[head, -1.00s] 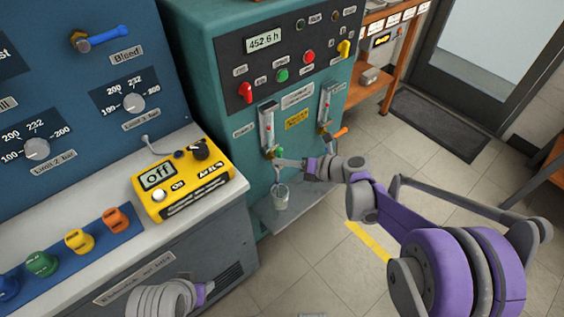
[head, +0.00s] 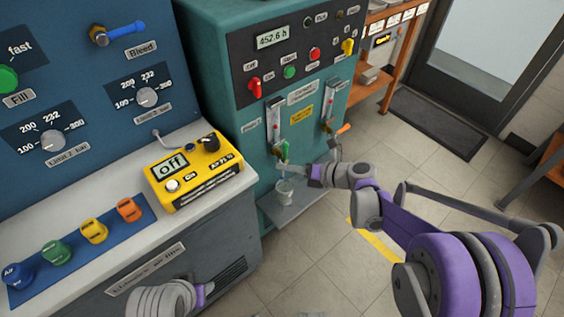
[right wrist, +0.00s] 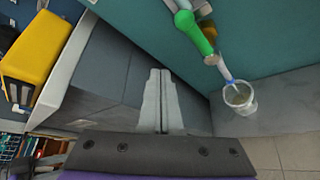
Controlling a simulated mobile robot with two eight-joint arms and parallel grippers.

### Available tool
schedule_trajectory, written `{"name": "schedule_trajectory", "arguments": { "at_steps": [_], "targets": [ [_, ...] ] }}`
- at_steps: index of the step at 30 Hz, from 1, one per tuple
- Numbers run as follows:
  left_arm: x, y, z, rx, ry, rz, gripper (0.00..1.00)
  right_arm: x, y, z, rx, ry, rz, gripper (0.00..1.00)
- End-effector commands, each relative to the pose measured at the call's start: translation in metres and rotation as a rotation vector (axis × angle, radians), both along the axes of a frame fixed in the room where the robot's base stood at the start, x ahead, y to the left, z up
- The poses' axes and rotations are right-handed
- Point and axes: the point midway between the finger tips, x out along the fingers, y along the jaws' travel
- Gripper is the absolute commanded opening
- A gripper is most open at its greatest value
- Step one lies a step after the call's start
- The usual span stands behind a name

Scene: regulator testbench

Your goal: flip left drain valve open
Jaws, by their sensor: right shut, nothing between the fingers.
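The left drain valve has a green handle (head: 285,150), under the left sight tube (head: 276,126) on the teal cabinet. In the head view the handle looks roughly upright. The right wrist view shows the green handle (right wrist: 194,32) at the top, with a spout below it over a small clear cup (right wrist: 240,97). The cup also shows in the head view (head: 285,191). My right gripper (head: 283,167) is just below the handle; its fingers (right wrist: 160,75) are shut and empty, apart from the handle in the wrist view.
The cup stands on a grey shelf (head: 305,203) at the cabinet's foot. A yellow meter (head: 195,172) sits on the bench at left. The tiled floor in front is clear.

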Motion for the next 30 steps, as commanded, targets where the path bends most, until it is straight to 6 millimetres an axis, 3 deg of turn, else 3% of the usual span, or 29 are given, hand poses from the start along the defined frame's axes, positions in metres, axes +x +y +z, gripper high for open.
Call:
{"name": "schedule_trajectory", "arguments": {
  "at_steps": [1,6,12,30],
  "targets": [
    [0.000,0.000,0.004,0.000,-0.001,0.000,0.50,-0.004,-0.015,0.002,-0.002,0.000,-0.006,0.00],
    [-0.001,0.000,0.009,0.000,-0.003,0.000,0.50,-0.019,-0.047,0.001,-0.002,-0.001,-0.003,0.00],
    [-0.001,0.000,0.012,0.000,-0.003,0.000,0.50,-0.029,-0.067,0.001,0.000,0.000,0.000,0.00],
    [-0.001,0.000,0.012,0.000,-0.003,0.000,0.50,-0.031,-0.071,0.000,0.000,0.000,0.002,0.00]
  ]
}}
